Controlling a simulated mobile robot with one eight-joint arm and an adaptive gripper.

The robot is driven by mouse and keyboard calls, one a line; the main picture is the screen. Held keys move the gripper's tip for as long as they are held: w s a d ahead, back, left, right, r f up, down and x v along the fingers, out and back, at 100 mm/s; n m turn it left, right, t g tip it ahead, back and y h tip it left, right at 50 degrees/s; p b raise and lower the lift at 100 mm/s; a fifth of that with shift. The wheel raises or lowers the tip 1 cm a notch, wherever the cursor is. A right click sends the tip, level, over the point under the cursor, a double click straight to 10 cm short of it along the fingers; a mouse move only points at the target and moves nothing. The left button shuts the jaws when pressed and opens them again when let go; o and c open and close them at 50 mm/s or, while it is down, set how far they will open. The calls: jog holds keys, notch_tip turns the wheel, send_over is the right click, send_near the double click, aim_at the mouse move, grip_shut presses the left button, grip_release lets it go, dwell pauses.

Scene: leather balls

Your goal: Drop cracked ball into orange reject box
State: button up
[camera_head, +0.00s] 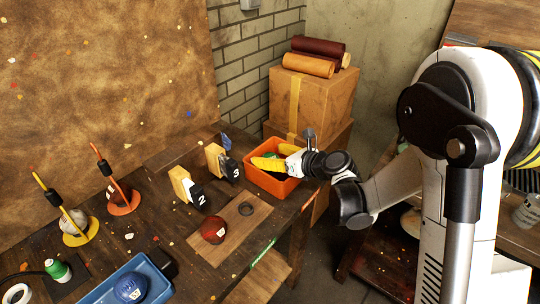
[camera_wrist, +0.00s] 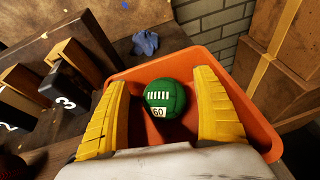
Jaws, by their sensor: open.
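In the wrist view a green ball (camera_wrist: 165,98) with white stitch marks and a "60" label lies inside the orange box (camera_wrist: 262,136). My gripper (camera_wrist: 163,100) is open above the box, with one yellow finger on each side of the ball and a gap to each. I cannot make out a crack on the ball. A dark red ball (camera_head: 214,229) rests on a wooden board on the table.
Wooden blocks numbered 2 (camera_head: 187,186) and 3 (camera_head: 221,163) stand left of the box. A blue tray (camera_head: 122,287) holds a blue ball (camera_head: 130,287). Stands with orange and yellow rods are at left. Cardboard boxes (camera_head: 308,98) with leather rolls stand behind.

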jog(key=shift+r, duration=0.3)
jog(key=s+d+r+n+h+p, duration=0.1)
jog(key=s+d+r+n+h, duration=0.2)
jog(key=s+d+n, duration=0.3)
jog(key=s+d+r+n+g+h+p, duration=0.1)
jog(key=s+d+r+n, duration=0.4)
jog(key=s+n, duration=0.7)
jog(key=s+d+r+n+g+h+p, duration=0.1)
jog(key=s+d+r+n+h, duration=0.3)
jog(key=s+d+n, duration=0.5)
jog(key=shift+s+r+n+h+p, duration=0.15)
jog(key=shift+s+n+h+p, duration=0.25)
jog(key=shift+s+h+p, duration=0.5)
jog(key=shift+s, duration=0.1)
